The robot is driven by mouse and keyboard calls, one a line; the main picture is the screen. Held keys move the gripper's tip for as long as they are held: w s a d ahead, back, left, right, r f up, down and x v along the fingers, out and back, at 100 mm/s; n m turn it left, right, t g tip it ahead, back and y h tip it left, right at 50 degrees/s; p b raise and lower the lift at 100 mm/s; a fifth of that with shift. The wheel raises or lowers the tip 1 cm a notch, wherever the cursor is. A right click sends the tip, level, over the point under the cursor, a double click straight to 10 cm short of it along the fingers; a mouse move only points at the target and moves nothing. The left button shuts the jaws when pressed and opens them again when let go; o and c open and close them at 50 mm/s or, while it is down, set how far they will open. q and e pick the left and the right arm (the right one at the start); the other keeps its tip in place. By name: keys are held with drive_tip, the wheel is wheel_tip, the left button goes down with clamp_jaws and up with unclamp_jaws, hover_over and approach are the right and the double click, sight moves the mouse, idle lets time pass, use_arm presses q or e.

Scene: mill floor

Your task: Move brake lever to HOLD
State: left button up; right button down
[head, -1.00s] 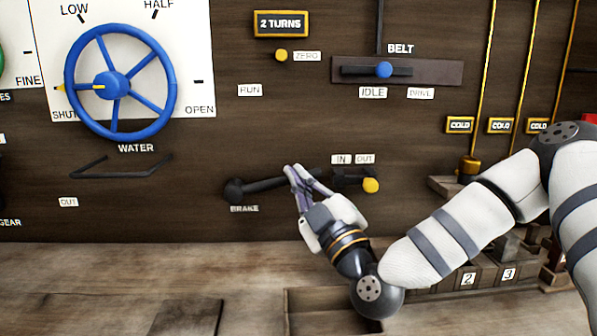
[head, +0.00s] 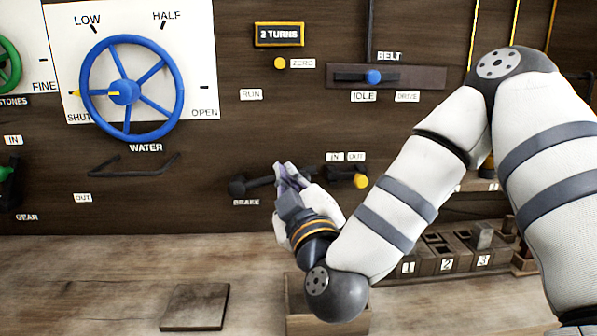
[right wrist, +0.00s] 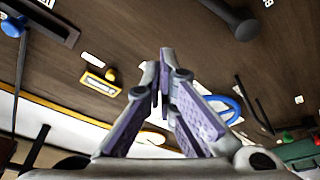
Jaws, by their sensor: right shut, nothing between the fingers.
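The brake lever (head: 259,182) is a dark bar on the wooden wall panel, reaching right and slightly up from a round dark hub above the BRAKE label (head: 246,202). In the right wrist view its hub (right wrist: 243,25) and part of the bar show at the top edge. My right gripper (head: 283,168) is shut and empty. It overlaps the bar in the head view; in the right wrist view its fingertips (right wrist: 160,58) look apart from the visible bar. Contact cannot be told. A RUN label (head: 251,95) is above; no HOLD label is readable. My left gripper is out of view.
A yellow knob (head: 361,181) with IN and OUT labels sits just right of the gripper. The blue water wheel (head: 124,92) is upper left, the blue belt knob (head: 374,77) upper right. A wooden bench (head: 90,280) with numbered bins (head: 447,263) lies below.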

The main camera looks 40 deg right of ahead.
drive_tip(key=s+a+r+m+g+h, duration=0.2)
drive_tip(key=a+m+g, duration=0.1)
drive_tip(key=a, duration=0.1)
use_arm(q)
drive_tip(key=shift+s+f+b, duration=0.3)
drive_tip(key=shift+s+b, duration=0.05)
drive_tip(key=shift+b, duration=0.05)
use_arm(e)
drive_tip(key=w+d+f, duration=0.3)
drive_tip(key=w+d, duration=0.4)
drive_tip(key=d, duration=0.1)
drive_tip(key=shift+w+d+g, duration=0.25)
drive_tip(key=shift+w+g, duration=0.1)
drive_tip(key=shift+g, duration=0.05)
drive_tip(key=shift+f, duration=0.1)
